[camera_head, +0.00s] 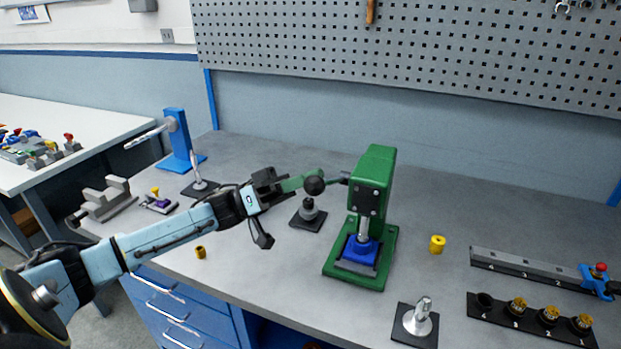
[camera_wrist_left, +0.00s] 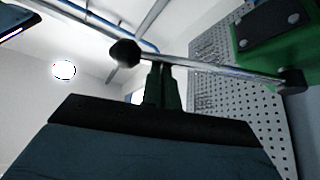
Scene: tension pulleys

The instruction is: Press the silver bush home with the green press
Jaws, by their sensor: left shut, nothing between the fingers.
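The green press (camera_head: 374,185) stands on the bench, its ram above a blue block (camera_head: 360,249) on its base. I cannot make out a silver bush there; the ram and block may hide it. The press lever ends in a black ball knob (camera_head: 314,186), left of the press head. My left gripper (camera_head: 301,182) is shut and empty, its green fingertips at the knob. In the left wrist view the shut fingers (camera_wrist_left: 161,66) reach up to the lever rod (camera_wrist_left: 205,67), beside the knob (camera_wrist_left: 124,53); contact is unclear. My right gripper is not in view.
A silver post (camera_head: 417,318) stands in front of the press. Yellow bushes lie right (camera_head: 437,244) and left (camera_head: 200,252). Numbered racks (camera_head: 530,266) fill the right. A blue stand (camera_head: 178,142) is at back left.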

